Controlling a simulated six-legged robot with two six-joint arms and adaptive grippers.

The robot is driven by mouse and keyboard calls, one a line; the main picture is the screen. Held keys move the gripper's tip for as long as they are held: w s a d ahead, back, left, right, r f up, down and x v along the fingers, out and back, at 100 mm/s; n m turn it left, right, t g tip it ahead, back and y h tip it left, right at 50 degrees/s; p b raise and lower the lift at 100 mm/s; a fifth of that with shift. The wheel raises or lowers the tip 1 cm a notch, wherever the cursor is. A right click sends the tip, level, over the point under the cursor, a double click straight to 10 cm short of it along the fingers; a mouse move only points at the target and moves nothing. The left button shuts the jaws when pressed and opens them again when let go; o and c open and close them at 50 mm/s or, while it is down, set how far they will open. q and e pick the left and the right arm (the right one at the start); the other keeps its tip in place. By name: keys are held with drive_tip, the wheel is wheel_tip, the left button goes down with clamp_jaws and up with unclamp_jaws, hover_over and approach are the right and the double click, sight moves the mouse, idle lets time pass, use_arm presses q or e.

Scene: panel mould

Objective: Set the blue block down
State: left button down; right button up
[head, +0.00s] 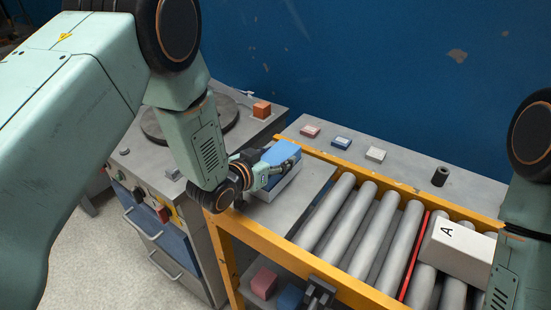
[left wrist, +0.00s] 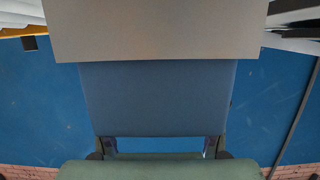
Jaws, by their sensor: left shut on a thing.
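My left gripper (head: 279,166) is shut on the blue block (head: 281,152) at the grey end plate of the conveyor. The blue block is directly above a pale grey-white block (head: 283,186). In the left wrist view the blue block (left wrist: 158,100) fills the middle between the finger parts, and the pale block (left wrist: 155,30) meets its upper edge in the picture. I cannot tell whether the two touch or a thin gap is left. My right forearm shows at the right edge, but its gripper is out of view.
The roller conveyor (head: 365,220) has a yellow frame and carries a white box marked A (head: 460,248) by a red bar. Red, blue and white small blocks and a dark cylinder (head: 440,176) stand on the back ledge. An orange cube (head: 262,110) stands near a dark turntable (head: 165,128).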

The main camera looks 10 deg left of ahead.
use_arm(q)
drive_tip(key=shift+r, duration=0.2)
drive_tip(key=c, duration=0.8)
unclamp_jaws()
drive_tip(key=shift+f, duration=0.25)
drive_tip(key=o, duration=0.4)
drive_tip(key=shift+o, duration=0.2)
drive_tip(key=shift+r, duration=0.1)
drive_tip(key=shift+s+r, duration=0.1)
drive_tip(key=p+v, duration=0.1)
drive_tip(key=v, duration=1.1)
drive_tip(key=shift+d, duration=0.1)
